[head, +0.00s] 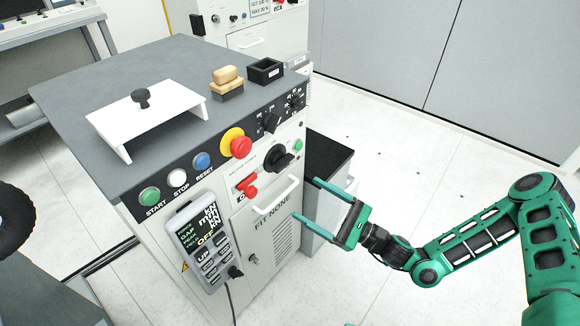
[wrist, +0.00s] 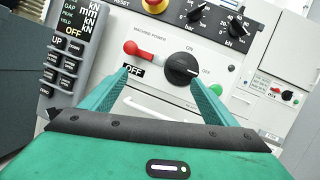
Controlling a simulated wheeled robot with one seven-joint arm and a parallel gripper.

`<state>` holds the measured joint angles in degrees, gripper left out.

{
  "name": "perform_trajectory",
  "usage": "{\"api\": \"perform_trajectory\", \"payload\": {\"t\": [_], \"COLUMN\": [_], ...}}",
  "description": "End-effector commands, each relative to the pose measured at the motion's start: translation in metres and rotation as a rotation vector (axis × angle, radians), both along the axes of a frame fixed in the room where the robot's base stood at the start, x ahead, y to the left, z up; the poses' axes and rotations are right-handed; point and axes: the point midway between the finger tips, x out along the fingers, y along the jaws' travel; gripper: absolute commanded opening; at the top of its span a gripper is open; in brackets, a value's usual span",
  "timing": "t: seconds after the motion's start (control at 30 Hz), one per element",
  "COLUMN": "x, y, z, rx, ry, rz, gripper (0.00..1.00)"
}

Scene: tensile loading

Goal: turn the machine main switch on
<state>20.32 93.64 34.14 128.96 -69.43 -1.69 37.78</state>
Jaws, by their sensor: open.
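The machine power panel is on the front of a grey-topped white cabinet. It carries a black rotary knob (head: 278,157), whose white mark points right toward OFF in the wrist view (wrist: 182,69), with ON printed above it. Left of the knob is a red lever (head: 247,186), lying roughly level above an OFF plate; it also shows in the wrist view (wrist: 144,51). My gripper (head: 306,197) is open and empty in front of the cabinet. In the wrist view its fingertips (wrist: 158,77) sit just below the lever and knob, with the right fingertip near the knob. Contact cannot be told.
A white handle (head: 276,195) sticks out below the panel. A red emergency button (head: 240,146) is above it, with two black dials (head: 270,122) to the right. A pendant (head: 203,240) hangs at left, its display reading OFF. The floor to the right is clear.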

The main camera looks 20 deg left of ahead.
Motion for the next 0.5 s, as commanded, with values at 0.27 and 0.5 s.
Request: {"api": "perform_trajectory", "payload": {"t": [0.27,0.5], "x": [0.026,0.034], "y": [-0.001,0.008], "z": [0.000,0.005], "rx": [0.140,0.157], "ry": [0.180,0.200], "rz": [-0.122,-0.138], "gripper": [0.81,0.81]}}
